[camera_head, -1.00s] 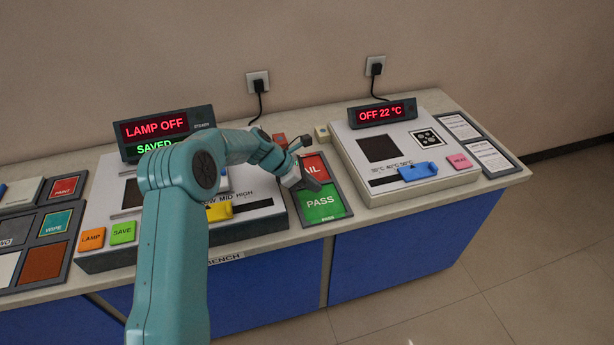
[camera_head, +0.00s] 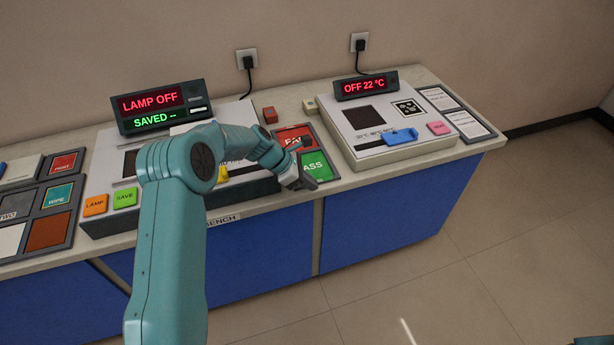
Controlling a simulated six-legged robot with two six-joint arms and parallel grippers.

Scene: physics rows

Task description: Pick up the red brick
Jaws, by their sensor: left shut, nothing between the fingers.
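The red brick (camera_head: 270,115) sits on the bench top behind the FAIL/PASS board, between the two machines. My left gripper (camera_head: 305,183) is shut and empty. It hangs over the front part of the FAIL/PASS board, nearer the bench's front edge than the brick, and apart from the brick. My left arm covers part of the left machine and part of the board.
The FAIL/PASS board (camera_head: 320,168) lies between the left machine and the heater machine (camera_head: 377,152). A small pale block (camera_head: 310,105) stands right of the brick. A display box (camera_head: 160,107) stands behind the left machine. Black cords run to wall sockets.

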